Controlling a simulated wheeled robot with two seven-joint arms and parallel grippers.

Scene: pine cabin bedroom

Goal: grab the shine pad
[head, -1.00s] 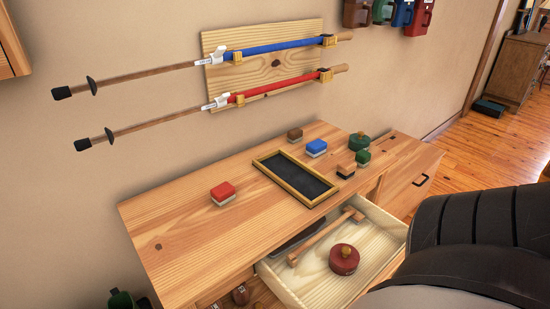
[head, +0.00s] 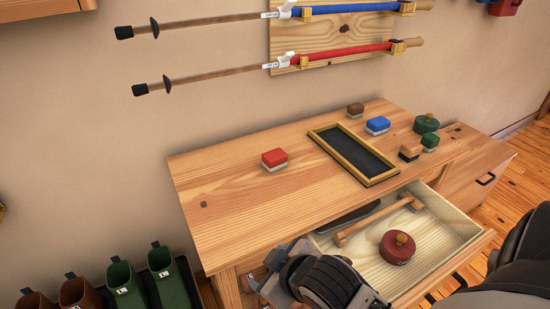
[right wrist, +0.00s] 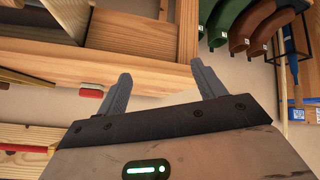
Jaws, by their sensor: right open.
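I cannot tell by name which item is the shine pad. A round red pad with a wooden knob (head: 398,247) lies in the open drawer (head: 436,270). A similar round green pad (head: 427,123) sits at the back right of the bench top. Red (head: 274,159), blue (head: 378,125), green (head: 430,142), brown (head: 356,109) and black-and-tan (head: 410,152) blocks with pale undersides stand on the bench. My right gripper (right wrist: 158,78) is open and empty in the right wrist view; its arm shows low in the head view by the bench front. My left gripper is out of view.
A black-lined tray with a yellow rim (head: 352,155) lies on the wooden bench (head: 225,200). A wooden bar (head: 375,222) lies in the drawer beside the red pad. Boots (head: 125,285) stand at lower left. Two rods (head: 215,76) hang on the wall. The bench's left part is clear.

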